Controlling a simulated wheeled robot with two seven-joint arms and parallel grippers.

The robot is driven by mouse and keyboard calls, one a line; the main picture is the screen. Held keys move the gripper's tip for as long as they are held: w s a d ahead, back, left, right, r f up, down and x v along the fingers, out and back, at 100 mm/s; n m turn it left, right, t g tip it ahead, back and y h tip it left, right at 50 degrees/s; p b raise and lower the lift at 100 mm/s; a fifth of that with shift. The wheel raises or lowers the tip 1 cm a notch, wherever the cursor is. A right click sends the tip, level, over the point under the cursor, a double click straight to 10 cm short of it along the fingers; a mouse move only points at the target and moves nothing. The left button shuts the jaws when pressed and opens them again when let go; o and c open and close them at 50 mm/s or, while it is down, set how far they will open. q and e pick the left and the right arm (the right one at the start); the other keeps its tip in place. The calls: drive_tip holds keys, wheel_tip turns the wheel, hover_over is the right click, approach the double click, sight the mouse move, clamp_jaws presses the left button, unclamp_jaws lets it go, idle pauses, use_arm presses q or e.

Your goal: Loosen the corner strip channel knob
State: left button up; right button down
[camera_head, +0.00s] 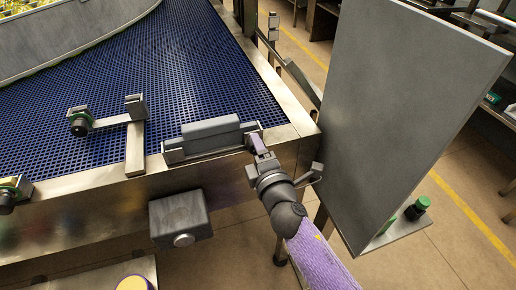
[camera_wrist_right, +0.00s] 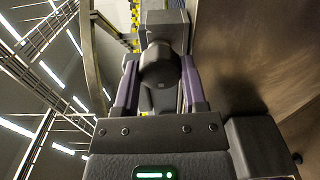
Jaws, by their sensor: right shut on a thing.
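The corner strip channel (camera_head: 211,134) is a grey block in a metal bracket at the near right corner of the blue conveyor. My right gripper (camera_head: 258,142) reaches it from the right with purple fingers. In the right wrist view the gripper (camera_wrist_right: 158,88) is shut on a dark round knob (camera_wrist_right: 158,66), with one finger on each side. In the head view the knob is mostly hidden by the fingers. Whether the knob has turned cannot be told. My left gripper is not in view.
The blue mesh belt (camera_head: 190,50) fills the left. Brackets with dark knobs (camera_head: 80,123) stand on it and at the left edge. A grey box (camera_head: 180,217) hangs on the front rail.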

drive_tip(key=shift+c, duration=0.7)
unclamp_jaws()
drive_tip(key=shift+w, duration=0.1)
drive_tip(key=p+v, duration=0.1)
drive_tip(key=v, duration=0.9)
